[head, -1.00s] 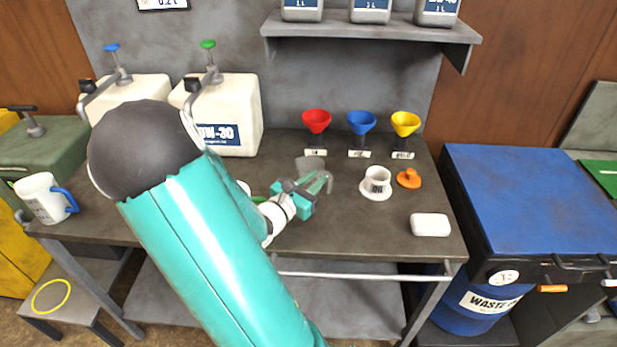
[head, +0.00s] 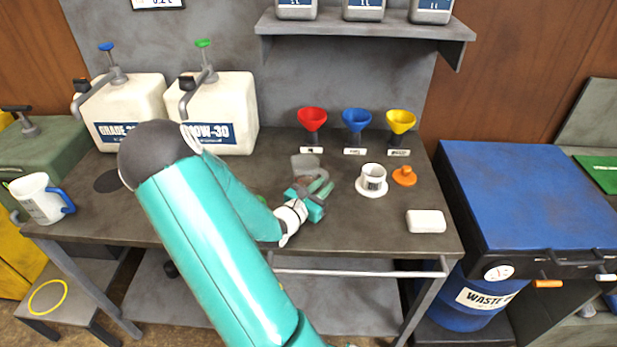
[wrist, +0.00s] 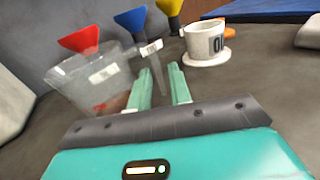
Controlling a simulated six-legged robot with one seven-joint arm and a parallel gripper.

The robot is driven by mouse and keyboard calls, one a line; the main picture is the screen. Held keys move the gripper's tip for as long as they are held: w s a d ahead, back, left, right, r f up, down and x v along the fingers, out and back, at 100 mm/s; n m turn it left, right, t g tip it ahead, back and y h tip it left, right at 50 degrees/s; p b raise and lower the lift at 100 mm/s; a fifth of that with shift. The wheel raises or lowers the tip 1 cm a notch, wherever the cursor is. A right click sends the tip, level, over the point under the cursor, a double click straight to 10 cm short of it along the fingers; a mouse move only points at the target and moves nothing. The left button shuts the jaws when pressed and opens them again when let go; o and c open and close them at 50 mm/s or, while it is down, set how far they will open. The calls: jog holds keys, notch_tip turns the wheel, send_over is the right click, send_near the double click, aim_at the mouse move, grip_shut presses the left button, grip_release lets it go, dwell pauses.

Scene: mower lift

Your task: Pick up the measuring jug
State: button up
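A clear, greyish jug (head: 305,165) stands on the bench in front of the red funnel. In the wrist view the clear jug (wrist: 85,82) fills the left side, with a pale label and something reddish low in it. A grey strip, which looks like its handle, lies between my fingers. My gripper (head: 325,186) is just in front and to the right of this jug in the head view. The gripper (wrist: 162,80) is open; contact with the strip cannot be told. A white jug with a blue handle (head: 40,199) stands at the bench's left end.
Red (head: 312,116), blue (head: 357,118) and yellow (head: 400,120) funnels stand behind. A white cup-like piece (head: 373,178), an orange cap (head: 404,176) and a white block (head: 426,221) lie to the right. Two white canisters (head: 228,105) stand back left. The front middle is bare.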

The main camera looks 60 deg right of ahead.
jog(key=shift+s+d, duration=0.1)
jog(key=shift+d, duration=0.85)
grip_shut()
jog(key=shift+r, duration=0.25)
